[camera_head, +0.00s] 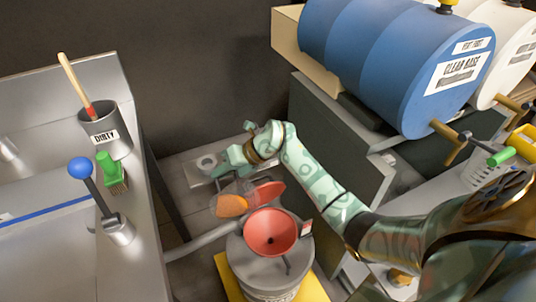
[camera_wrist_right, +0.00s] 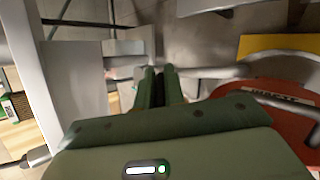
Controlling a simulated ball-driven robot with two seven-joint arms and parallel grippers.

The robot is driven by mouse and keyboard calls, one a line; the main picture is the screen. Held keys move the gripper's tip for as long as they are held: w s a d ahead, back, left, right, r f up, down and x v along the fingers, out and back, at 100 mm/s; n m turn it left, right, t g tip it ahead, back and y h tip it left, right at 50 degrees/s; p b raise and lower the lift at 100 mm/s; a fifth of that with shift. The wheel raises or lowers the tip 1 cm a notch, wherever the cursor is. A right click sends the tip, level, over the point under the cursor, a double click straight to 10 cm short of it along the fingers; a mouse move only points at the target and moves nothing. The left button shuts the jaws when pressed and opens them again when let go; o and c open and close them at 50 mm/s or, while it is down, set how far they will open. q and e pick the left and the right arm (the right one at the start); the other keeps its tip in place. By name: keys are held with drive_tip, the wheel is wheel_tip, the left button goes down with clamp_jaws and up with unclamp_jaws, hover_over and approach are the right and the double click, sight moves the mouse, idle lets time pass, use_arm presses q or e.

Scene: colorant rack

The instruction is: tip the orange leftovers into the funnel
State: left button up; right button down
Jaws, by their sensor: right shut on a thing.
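My right gripper (camera_head: 224,170) is in the middle of the head view, at the end of the arm from the right. In the right wrist view its fingers (camera_wrist_right: 165,78) are close together, shut on what appears to be the clear cup. The cup holds the orange leftovers (camera_head: 232,205) and looks tilted, just below the gripper, up and left of the red funnel (camera_head: 272,235). The cup's outline is faint, and it is hard to make out in the wrist view. The funnel sits open on a grey drum (camera_head: 240,262). My left gripper is not in view.
A red disc (camera_head: 268,191), apparently the funnel's lid, stands behind the funnel, close to the cup. A steel counter at left holds a DIRTY pot (camera_head: 105,130) and a green brush (camera_head: 112,172). A blue CLEAR BASE barrel (camera_head: 385,60) is at upper right.

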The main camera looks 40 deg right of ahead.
use_arm(q)
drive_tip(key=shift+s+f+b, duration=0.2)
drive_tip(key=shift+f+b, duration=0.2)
drive_tip(key=shift+b, duration=0.05)
use_arm(e)
drive_tip(key=shift+s+d+r+t+y, duration=0.1)
drive_tip(key=shift+r+t+y, duration=0.2)
drive_tip(key=shift+r+y, duration=0.1)
use_arm(q)
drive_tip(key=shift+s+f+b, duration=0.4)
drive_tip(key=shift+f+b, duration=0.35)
drive_tip(key=shift+b, duration=0.15)
use_arm(e)
drive_tip(key=shift+s+d+f+t+y, duration=0.1)
drive_tip(key=shift+f+t+y, duration=0.05)
drive_tip(key=shift+t+y, duration=0.2)
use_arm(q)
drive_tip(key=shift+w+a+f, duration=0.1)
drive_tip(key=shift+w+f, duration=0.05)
use_arm(e)
drive_tip(key=shift+s+d+y+b, duration=0.1)
drive_tip(key=shift+d+y+b, duration=0.05)
drive_tip(key=shift+y+b, duration=0.3)
drive_tip(key=shift+r, duration=0.2)
drive_tip(key=shift+s+d+r+t, duration=0.1)
drive_tip(key=shift+d+t, duration=0.05)
drive_tip(key=shift+t, duration=0.2)
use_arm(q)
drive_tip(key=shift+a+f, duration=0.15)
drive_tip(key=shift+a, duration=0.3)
